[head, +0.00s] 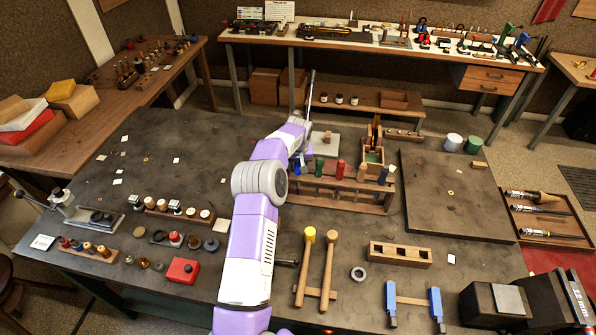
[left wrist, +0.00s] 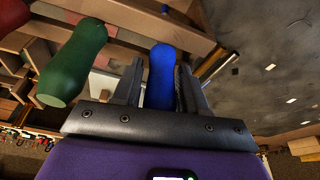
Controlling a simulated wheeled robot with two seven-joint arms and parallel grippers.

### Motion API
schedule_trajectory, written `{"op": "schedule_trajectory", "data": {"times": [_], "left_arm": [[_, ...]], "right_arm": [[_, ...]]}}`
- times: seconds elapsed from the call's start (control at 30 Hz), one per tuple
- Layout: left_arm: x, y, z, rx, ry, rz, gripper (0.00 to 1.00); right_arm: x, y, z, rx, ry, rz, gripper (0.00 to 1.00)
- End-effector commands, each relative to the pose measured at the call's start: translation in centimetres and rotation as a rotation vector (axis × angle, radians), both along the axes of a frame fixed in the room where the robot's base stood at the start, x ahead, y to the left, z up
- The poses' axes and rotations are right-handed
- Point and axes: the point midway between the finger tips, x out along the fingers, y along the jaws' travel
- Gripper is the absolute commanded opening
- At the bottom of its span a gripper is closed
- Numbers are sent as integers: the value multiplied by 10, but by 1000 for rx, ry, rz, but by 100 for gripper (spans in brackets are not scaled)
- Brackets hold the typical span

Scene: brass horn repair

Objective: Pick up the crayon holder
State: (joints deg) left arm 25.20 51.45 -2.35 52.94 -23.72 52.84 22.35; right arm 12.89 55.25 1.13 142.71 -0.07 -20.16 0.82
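Nothing in view is labelled as the crayon holder, so I cannot tell for sure which thing it is. A blue handle stands upright at the left end of a wooden tool rack (head: 335,192); it also shows in the left wrist view (left wrist: 161,77). My left gripper (head: 299,163) is at that end of the rack. In the left wrist view, its two fingers (left wrist: 162,85) stand on either side of the blue handle, with a narrow gap at the left finger. The handle's lower part is hidden. My right gripper is in neither view.
A green handle (left wrist: 72,62) stands close beside my left gripper, with a red handle (head: 340,169) further along the rack. A wooden box (head: 373,156) stands behind the rack. Two mallets (head: 328,268) lie in front. The dark board (head: 455,195) at right is mostly bare.

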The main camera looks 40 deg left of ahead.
Motion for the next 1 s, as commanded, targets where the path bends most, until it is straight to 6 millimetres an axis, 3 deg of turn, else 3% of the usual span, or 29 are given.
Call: {"op": "schedule_trajectory", "data": {"times": [0.03, 0.27, 0.67, 0.87, 1.0], "left_arm": [[0, 0, 0, 0, 0, 0, 34], [0, 0, 0, 0, 0, 0, 0], [1, 0, 6, 1, -2, 0, 0], [1, 0, 29, 2, -4, 0, 0], [1, 0, 55, 2, -4, 0, 0]], "right_arm": [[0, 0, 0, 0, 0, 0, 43], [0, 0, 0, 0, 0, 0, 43], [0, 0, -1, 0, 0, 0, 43], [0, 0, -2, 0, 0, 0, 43], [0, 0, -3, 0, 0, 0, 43]]}}
